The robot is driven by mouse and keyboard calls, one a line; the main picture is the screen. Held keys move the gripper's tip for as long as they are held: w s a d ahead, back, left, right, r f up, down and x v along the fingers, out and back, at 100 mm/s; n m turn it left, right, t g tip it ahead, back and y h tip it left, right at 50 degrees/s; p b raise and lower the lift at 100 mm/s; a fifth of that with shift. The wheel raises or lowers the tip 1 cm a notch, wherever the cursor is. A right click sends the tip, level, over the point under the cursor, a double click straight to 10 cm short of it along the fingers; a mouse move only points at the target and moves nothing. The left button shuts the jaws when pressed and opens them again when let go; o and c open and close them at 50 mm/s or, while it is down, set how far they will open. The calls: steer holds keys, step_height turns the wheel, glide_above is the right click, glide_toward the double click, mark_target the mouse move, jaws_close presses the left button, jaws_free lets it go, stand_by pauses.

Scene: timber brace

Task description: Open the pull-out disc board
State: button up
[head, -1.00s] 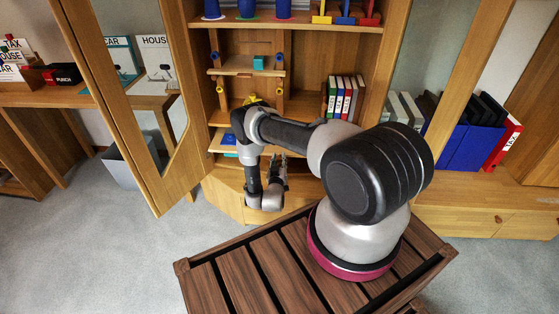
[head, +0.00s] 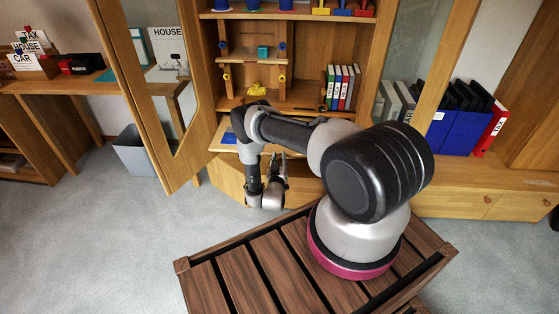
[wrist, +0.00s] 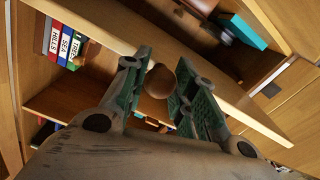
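The disc board is a pale wooden board low in the open cabinet, with a blue patch near its left end in the head view (head: 222,148). It sticks out at the front, and my arm hides much of it. In the wrist view, the board (wrist: 235,98) runs diagonally behind the fingers, and its round brown knob (wrist: 160,80) sits between the two green finger pads.
The glass cabinet door (head: 150,100) stands open on the left. Upright binders (head: 341,87) stand on the shelf right of the arm. A yellow object (head: 256,89) sits above the board. A grey bin (head: 137,150) stands on the floor at left. Carpet in front is clear.

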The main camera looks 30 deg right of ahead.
steer(key=o, duration=0.5)
steer(key=v, duration=1.2)
steer(key=shift+f, duration=0.1)
